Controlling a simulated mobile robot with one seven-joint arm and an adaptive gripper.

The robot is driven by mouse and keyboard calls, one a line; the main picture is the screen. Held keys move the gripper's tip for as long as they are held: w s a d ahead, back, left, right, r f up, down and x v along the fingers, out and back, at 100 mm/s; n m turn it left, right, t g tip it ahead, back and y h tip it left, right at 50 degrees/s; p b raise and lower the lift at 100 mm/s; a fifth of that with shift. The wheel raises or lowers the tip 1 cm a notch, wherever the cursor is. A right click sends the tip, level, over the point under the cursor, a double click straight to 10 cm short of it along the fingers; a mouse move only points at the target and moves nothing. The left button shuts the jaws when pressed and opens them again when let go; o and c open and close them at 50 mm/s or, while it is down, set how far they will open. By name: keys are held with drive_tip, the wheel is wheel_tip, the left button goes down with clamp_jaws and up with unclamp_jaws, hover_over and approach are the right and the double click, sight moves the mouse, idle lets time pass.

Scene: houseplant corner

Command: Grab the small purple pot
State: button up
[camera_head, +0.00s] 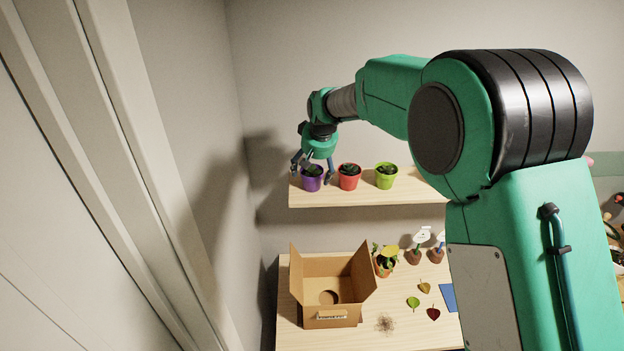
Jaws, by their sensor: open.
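The small purple pot (312,183) stands upright near the left end of the wooden shelf (380,194), with a dark green plant in it. My gripper (312,172) points down over it from above. Its fingers are open, one on the left side and one on the right side of the pot. Whether the fingers touch the pot cannot be told from this view. My arm comes in from the right and hides the right end of the shelf.
A red pot (349,183) stands close to the right of the purple pot, then a green pot (386,181). Below is a table (375,338) with an open cardboard box (330,292), a plant in an orange pot (384,267), and several loose leaves. A wall is left of the shelf.

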drive_tip(key=shift+x, duration=1.2)
drive_tip(key=shift+c, duration=0.5)
drive_tip(key=c, duration=1.3)
